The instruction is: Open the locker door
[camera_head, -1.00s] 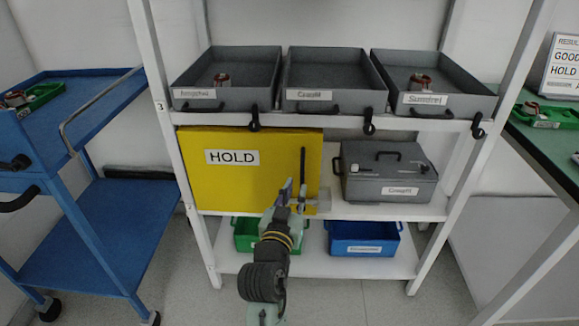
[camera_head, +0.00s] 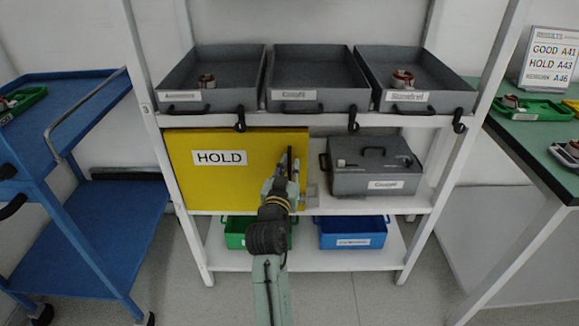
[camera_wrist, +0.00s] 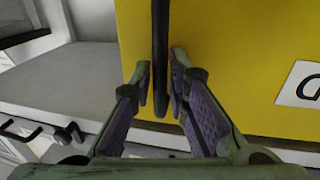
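The yellow locker door (camera_head: 230,180) with a HOLD label is closed on the middle shelf at the left. Its black vertical handle (camera_head: 290,162) is near the door's right edge. In the wrist view the handle (camera_wrist: 160,60) hangs down between the two fingers of my gripper (camera_wrist: 160,90). The fingers are open, one on each side of the handle, with a gap visible on both sides. In the head view my gripper (camera_head: 284,178) is in front of the handle and partly hides its lower part. The door also shows in the wrist view (camera_wrist: 235,60).
A grey lidded box (camera_head: 375,180) stands right of the locker. Grey trays (camera_head: 318,100) line the shelf above. Green (camera_head: 236,240) and blue (camera_head: 352,243) bins sit below. A blue cart (camera_head: 95,235) is at left, a green-topped table (camera_head: 545,135) at right.

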